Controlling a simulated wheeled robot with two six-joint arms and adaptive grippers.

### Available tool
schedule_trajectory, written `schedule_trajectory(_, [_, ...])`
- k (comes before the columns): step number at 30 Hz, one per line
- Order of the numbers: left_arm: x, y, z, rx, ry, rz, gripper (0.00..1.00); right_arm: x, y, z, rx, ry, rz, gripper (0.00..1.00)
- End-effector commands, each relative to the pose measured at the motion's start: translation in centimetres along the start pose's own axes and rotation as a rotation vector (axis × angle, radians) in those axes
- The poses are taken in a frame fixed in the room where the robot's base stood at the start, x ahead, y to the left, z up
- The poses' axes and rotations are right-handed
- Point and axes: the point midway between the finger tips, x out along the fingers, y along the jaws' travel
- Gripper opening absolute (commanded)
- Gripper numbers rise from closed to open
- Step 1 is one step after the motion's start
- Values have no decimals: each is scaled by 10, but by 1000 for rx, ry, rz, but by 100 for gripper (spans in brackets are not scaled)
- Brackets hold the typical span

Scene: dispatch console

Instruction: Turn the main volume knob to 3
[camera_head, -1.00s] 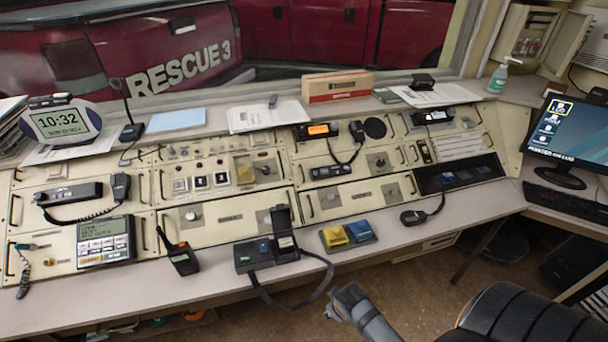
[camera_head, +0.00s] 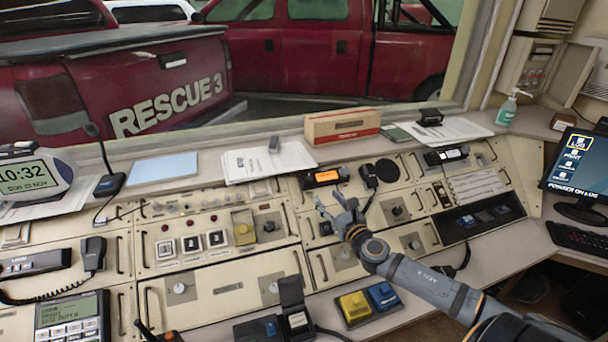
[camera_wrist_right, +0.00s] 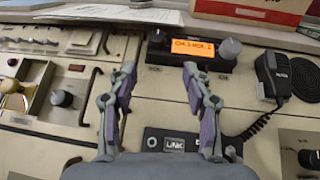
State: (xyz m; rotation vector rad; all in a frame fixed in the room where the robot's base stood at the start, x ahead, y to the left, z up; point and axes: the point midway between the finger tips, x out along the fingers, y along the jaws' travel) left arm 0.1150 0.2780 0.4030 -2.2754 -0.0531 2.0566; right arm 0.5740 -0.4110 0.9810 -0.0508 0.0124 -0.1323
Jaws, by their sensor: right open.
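My right gripper (camera_head: 332,203) is open and empty over the middle of the console, in front of a black radio (camera_head: 322,179) with an orange display. In the right wrist view the fingers (camera_wrist_right: 160,74) are spread just below the radio's display (camera_wrist_right: 192,48), which seems to read "CH 3 VOL 2". A small dark knob (camera_wrist_right: 157,37) is at the radio's left end and a larger grey knob (camera_wrist_right: 231,48) at its right end. Neither is touched. I cannot tell from any label which is the main volume knob. My left gripper is out of view.
A hand microphone (camera_head: 369,176) hangs right of the radio. Panel knobs (camera_head: 269,226) and handles stand on the console. A panel marked LINK (camera_wrist_right: 180,142) lies below the fingers. A cardboard box (camera_head: 342,126) stands behind.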

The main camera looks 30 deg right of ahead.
Motion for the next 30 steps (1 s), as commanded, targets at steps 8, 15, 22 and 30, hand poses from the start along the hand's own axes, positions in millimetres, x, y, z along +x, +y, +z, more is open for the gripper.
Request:
schedule_trajectory(8, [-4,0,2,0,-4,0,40,9,-1,4,-104,-5,30,50])
schedule_trajectory(15, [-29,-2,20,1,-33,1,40,49,0,11,-92,-7,26,50])
schedule_trajectory(22, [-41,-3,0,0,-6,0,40,91,3,5,-95,-6,31,50])
schedule_trajectory(30, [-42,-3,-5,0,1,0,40,109,5,2,-98,-5,34,50])
